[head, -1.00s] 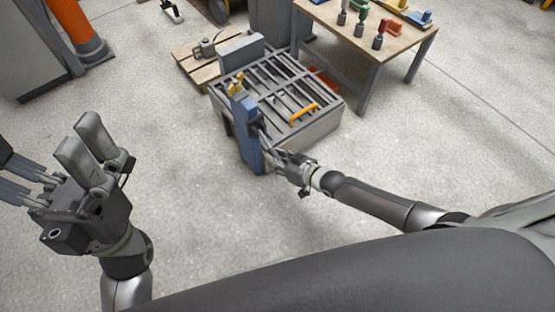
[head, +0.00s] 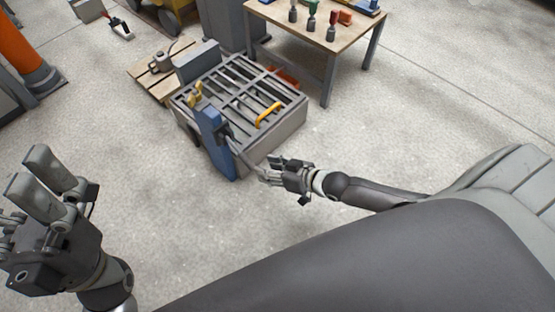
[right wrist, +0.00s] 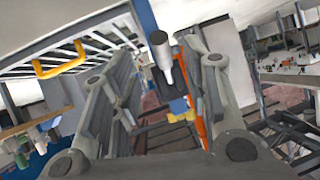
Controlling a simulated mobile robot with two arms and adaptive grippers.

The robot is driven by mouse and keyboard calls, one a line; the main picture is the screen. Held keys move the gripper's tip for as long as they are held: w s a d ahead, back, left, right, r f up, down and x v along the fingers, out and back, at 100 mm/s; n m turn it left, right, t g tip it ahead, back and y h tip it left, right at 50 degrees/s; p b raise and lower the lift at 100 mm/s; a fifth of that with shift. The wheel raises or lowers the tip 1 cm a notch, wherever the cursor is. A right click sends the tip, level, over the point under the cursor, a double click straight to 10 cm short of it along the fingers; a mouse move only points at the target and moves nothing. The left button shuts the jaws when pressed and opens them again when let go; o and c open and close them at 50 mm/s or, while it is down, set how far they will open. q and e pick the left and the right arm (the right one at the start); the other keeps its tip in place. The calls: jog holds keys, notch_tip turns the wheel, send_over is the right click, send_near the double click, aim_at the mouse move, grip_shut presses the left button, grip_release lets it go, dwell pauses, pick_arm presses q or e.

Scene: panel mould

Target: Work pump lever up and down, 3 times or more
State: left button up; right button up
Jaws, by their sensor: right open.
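The blue pump (head: 214,142) stands at the near corner of a grey slatted platform (head: 284,140) in the head view. Its thin grey pump lever (head: 238,149) slopes down from a dark pivot toward my right gripper (head: 265,171). In the right wrist view, a grey rod with a dark end, seemingly the lever (right wrist: 162,58), shows between the spread fingers of my right gripper (right wrist: 153,50). The right gripper is open; contact with the lever cannot be told. My left gripper (head: 30,195) is open and empty at the left, far from the pump.
A yellow handle (head: 268,115) lies on the platform's top. A wooden table (head: 316,42) with small tools stands behind. An orange post (head: 18,52) stands at the far left. The floor around my right arm is clear.

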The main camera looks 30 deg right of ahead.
jog(key=v, duration=0.3)
jog(key=shift+r, duration=0.1)
dwell(0.7)
